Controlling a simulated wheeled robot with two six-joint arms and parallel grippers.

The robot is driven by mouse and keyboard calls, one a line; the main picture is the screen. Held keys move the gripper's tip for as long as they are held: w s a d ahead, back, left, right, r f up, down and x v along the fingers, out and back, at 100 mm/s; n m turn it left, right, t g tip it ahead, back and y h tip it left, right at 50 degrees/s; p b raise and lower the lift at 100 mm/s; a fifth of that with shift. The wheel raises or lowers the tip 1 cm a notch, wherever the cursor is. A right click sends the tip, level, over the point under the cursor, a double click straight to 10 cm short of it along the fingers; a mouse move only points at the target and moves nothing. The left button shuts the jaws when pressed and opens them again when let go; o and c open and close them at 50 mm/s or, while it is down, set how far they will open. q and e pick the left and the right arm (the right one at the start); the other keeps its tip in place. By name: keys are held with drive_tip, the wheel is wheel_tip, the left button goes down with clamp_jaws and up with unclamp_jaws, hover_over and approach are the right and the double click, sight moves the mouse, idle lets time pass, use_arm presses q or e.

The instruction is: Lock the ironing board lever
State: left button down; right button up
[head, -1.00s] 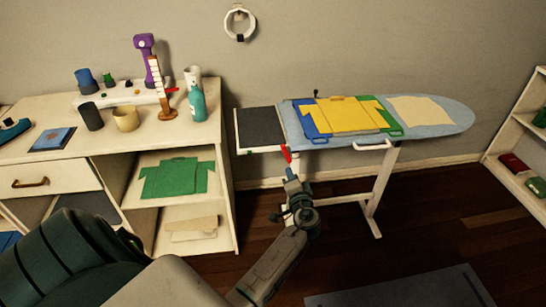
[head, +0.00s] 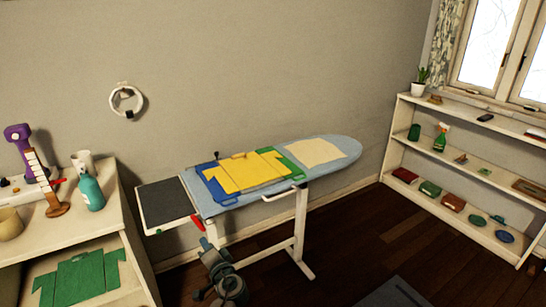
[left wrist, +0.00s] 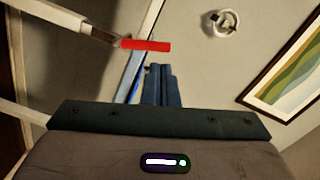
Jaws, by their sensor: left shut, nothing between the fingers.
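The ironing board (head: 330,147) stands against the wall, with a light blue cover and a dark grey rest pad (head: 163,202) at its left end. A red lever (head: 199,222) hangs at the near side under the board. In the left wrist view the red lever (left wrist: 147,45) sticks out sideways from a metal part, just above and left of my fingertips. My left gripper (head: 208,245) is shut and empty, close below the lever in the head view; whether it touches is unclear. Its closed blue fingers show in the left wrist view (left wrist: 160,84). My right gripper is out of view.
A yellow folded garment (head: 243,173) and a cream cloth (head: 315,151) lie on the board. A white shelf (head: 455,165) stands at the right.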

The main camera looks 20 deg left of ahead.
use_arm(q)
drive_tip(key=s+d+f+g+h, duration=0.1)
drive_tip(key=s+f+g+h, duration=0.3)
drive_tip(key=f, duration=0.8)
drive_tip(key=s+d+f+m+t+h, duration=0.1)
drive_tip(key=s+d+f, duration=0.1)
drive_tip(key=s+f, duration=0.65)
drive_tip(key=s+d+f+g+h, duration=0.1)
drive_tip(key=s+f+g+h, duration=0.15)
drive_tip(key=f, duration=1.15)
drive_tip(key=s+d+f+n+g+h, duration=0.1)
drive_tip(key=s+f, duration=0.5)
drive_tip(key=s, duration=0.6)
drive_tip(key=s+d+f+n+g+h, duration=0.1)
drive_tip(key=s+f, duration=0.5)
drive_tip(key=s, duration=0.7)
drive_tip(key=s+d+f+n+g+h, duration=0.1)
drive_tip(key=s+f, duration=0.5)
drive_tip(key=s, duration=0.6)
drive_tip(key=shift+s+f+n+g+h, duration=0.2)
drive_tip(key=shift+s+n+g+h, duration=0.05)
drive_tip(key=shift+n+g+h, duration=0.7)
